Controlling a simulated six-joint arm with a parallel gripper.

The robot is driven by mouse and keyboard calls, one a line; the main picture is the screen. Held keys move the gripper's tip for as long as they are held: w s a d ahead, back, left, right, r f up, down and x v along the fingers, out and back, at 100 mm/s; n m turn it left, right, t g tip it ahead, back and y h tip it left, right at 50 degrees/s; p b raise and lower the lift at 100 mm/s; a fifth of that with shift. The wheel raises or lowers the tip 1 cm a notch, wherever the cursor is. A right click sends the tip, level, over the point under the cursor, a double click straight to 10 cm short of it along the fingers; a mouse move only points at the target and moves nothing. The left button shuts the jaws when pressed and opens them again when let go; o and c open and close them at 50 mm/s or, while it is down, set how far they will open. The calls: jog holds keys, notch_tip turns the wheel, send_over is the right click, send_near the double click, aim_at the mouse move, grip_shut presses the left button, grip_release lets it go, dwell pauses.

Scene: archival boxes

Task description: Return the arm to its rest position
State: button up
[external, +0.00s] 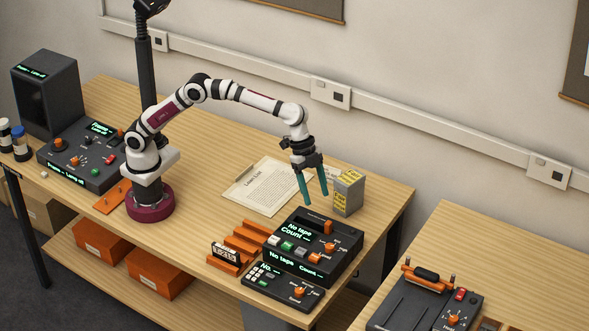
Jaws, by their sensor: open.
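My gripper (313,199) hangs at the end of my arm with its two teal fingers pointing down and spread apart. Nothing shows between the fingers. The fingers look clear of the device, but I cannot tell the exact height. My arm arches from its dark red base on the left of the wooden table (212,160) over to the right.
A printed sheet on a clipboard (267,186) lies behind. Orange racks (250,238) and a keypad unit (283,287) stand at the front. A dark console (83,152) is at left. A second table (480,230) stands right, across a gap.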

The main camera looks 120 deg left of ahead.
jog(key=s+d+r+g+y, duration=0.1)
jog(key=s+d+r, duration=0.2)
jog(key=s, duration=0.8)
jog(key=s+d+r+g, duration=0.2)
jog(key=s+d, duration=0.2)
jog(key=s, duration=0.6)
jog(key=s+f+y, duration=0.1)
jog(key=s+f, duration=0.1)
jog(key=s, duration=0.9)
jog(key=s+f+m+g+y, duration=0.1)
jog(key=s+f, duration=0.2)
jog(key=s, duration=0.8)
jog(key=shift+s+a+f+g, duration=0.15)
jog(key=shift+s+a+g, duration=0.1)
jog(key=shift+s+g, duration=0.05)
